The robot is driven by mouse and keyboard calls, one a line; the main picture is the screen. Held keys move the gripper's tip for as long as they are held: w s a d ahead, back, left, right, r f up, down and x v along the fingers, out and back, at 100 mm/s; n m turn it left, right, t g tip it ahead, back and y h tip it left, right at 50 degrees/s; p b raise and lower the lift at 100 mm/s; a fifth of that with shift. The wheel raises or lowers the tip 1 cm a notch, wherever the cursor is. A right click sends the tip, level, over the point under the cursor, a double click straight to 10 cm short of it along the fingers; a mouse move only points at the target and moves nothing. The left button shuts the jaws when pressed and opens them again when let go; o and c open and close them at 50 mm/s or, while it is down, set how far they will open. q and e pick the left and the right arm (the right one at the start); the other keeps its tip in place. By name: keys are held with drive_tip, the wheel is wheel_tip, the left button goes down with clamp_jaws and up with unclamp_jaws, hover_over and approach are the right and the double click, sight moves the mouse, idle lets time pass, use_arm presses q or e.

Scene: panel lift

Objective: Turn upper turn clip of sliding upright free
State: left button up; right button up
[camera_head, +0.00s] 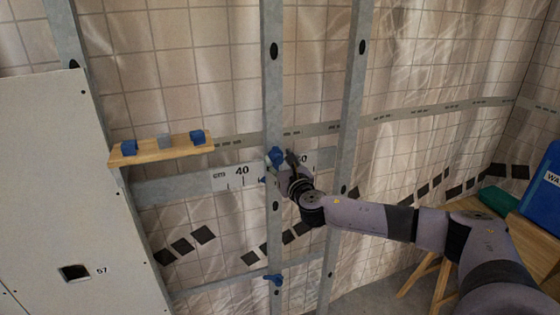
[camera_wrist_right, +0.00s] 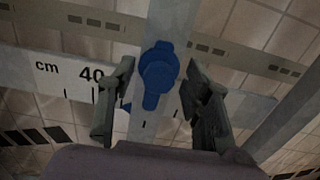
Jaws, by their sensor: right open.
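The upper turn clip (camera_head: 277,157) is blue and sits on the front of the grey sliding upright (camera_head: 273,100), where it crosses the horizontal scale rail (camera_head: 170,190). In the right wrist view the clip (camera_wrist_right: 158,75) has a round head and a tail lying roughly along the upright. My right gripper (camera_head: 285,167) is at the clip with its fingers open. In the right wrist view its fingers (camera_wrist_right: 159,92) stand on either side of the clip, with visible gaps. A blue lower clip (camera_head: 273,280) sits further down the upright. My left gripper is out of view.
A second upright (camera_head: 350,100) stands to the right. A wooden shelf (camera_head: 160,154) with small blue and grey blocks is at the left, beside a white panel (camera_head: 60,190). A blue container (camera_head: 545,190) and wooden stand (camera_head: 440,285) are at the right.

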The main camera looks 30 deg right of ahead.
drive_tip(key=shift+c, duration=0.5)
clamp_jaws()
